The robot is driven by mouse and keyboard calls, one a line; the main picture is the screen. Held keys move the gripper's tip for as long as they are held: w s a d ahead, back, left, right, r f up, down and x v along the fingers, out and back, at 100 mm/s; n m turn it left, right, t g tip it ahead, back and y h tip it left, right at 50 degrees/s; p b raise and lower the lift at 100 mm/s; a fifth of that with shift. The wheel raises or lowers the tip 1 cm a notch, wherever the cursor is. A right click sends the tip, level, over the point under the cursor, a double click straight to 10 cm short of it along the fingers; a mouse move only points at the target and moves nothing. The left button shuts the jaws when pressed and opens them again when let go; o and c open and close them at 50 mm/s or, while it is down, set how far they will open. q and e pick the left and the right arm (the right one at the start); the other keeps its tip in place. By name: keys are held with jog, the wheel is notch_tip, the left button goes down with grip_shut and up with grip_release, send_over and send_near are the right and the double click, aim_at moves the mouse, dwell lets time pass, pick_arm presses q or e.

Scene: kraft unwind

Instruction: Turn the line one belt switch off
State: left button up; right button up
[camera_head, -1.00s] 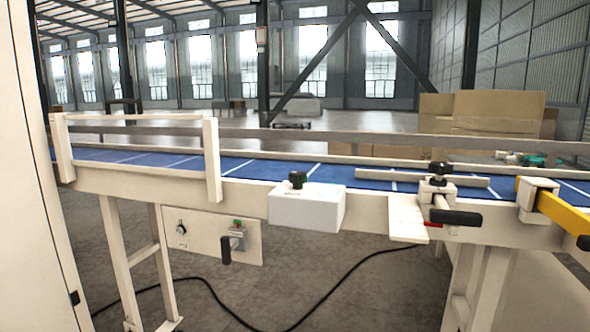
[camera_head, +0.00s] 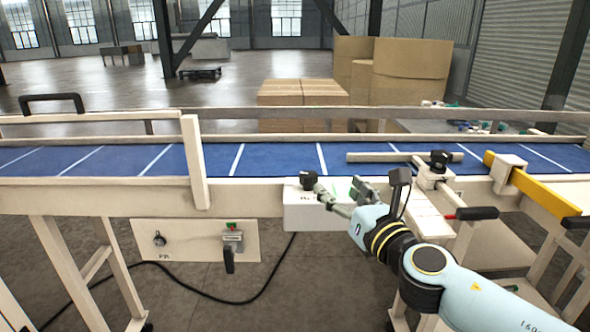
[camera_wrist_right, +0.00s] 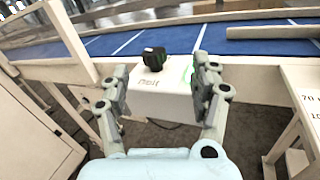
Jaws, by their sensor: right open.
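The white switch box (camera_head: 318,212) is fixed to the front of the conveyor, with a black knob (camera_head: 308,180) on top. In the right wrist view the knob (camera_wrist_right: 154,59) stands between the fingers and beyond them; the label on the box (camera_wrist_right: 160,92) is too blurred to read. A green glow shows on the box's right side. My right gripper (camera_head: 341,190) is open and empty, reaching in from the right close to the box, apart from the knob. In the wrist view its fingers (camera_wrist_right: 162,72) are spread wide. My left gripper is not in view.
A panel (camera_head: 195,240) with a small dial (camera_head: 159,239) and a black-handled switch (camera_head: 230,252) hangs left of the box. A clamp with a black handle (camera_head: 472,213) and a yellow bar (camera_head: 530,184) stand to the right. The blue belt (camera_head: 270,160) runs behind.

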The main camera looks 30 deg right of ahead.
aim_at(314, 180)
jog(key=w+n, duration=0.1)
jog(key=w, duration=0.2)
jog(key=w+f+n+y, duration=0.1)
jog(key=w, duration=0.7)
jog(key=shift+w+d+f+n+y, duration=0.15)
jog(key=shift+d+f+n+y, duration=0.15)
jog(key=shift+f+n+y, duration=0.1)
jog(key=shift+c, duration=0.5)
